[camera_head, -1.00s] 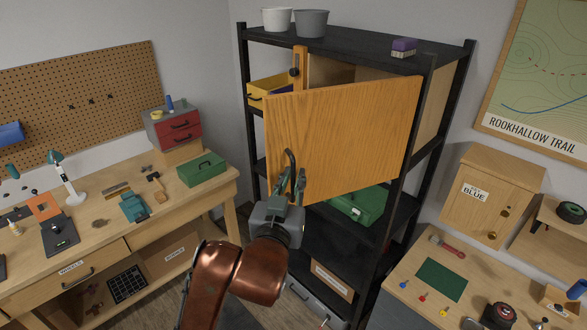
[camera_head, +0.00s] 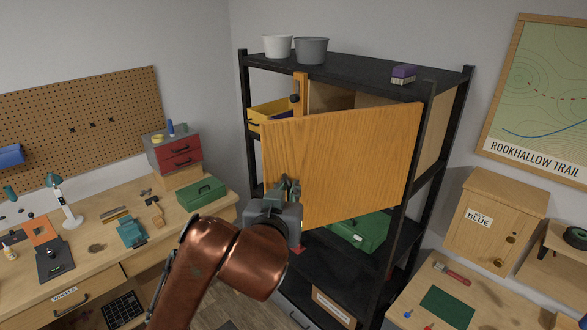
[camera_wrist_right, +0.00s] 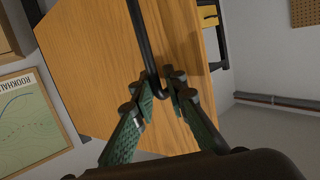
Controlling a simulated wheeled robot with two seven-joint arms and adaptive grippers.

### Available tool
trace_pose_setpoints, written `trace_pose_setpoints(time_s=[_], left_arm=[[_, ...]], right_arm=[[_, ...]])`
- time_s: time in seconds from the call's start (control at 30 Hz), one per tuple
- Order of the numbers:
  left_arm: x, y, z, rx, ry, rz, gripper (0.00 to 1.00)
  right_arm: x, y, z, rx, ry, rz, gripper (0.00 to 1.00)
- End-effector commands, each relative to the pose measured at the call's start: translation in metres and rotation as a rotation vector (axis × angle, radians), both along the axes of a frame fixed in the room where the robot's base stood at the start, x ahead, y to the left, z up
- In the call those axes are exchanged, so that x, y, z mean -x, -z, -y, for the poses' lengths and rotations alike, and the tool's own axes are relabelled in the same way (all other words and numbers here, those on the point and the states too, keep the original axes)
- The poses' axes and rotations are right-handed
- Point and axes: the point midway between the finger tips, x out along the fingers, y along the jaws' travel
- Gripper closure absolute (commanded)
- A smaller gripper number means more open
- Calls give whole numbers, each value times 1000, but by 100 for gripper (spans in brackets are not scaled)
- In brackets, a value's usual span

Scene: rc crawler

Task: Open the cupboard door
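The wooden cupboard door (camera_head: 345,165) hangs swung partly out from its cupboard in the black shelf unit, with the cupboard's inside (camera_head: 335,95) showing above it. My right gripper (camera_head: 288,187) is at the lower left part of the door's face. In the right wrist view, its two green fingertips (camera_wrist_right: 160,82) lie on either side of the bent end of the black door handle (camera_wrist_right: 143,50). The fingers are close together, but whether they press on the handle is unclear. The gripper hides the handle in the head view. My left gripper is not in view.
The black shelf unit (camera_head: 427,130) carries two buckets on top and a green case (camera_head: 362,230) below the door. A workbench (camera_head: 95,255) with a green toolbox (camera_head: 201,191) stands left. A small wooden cabinet (camera_head: 493,220) is at right.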

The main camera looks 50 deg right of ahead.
Motion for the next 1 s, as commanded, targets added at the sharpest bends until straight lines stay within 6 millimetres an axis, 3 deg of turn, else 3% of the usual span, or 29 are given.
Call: trace_pose_setpoints(time_s=[0.03,0.1,0.13,1.0], left_arm=[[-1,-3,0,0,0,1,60],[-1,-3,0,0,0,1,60],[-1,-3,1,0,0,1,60],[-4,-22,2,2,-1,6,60]], right_arm=[[10,-62,4,176,47,102,86],[10,-63,4,176,47,102,86],[-1,-12,-2,16,-3,11,86],[48,-7,-18,8,-2,8,86]])
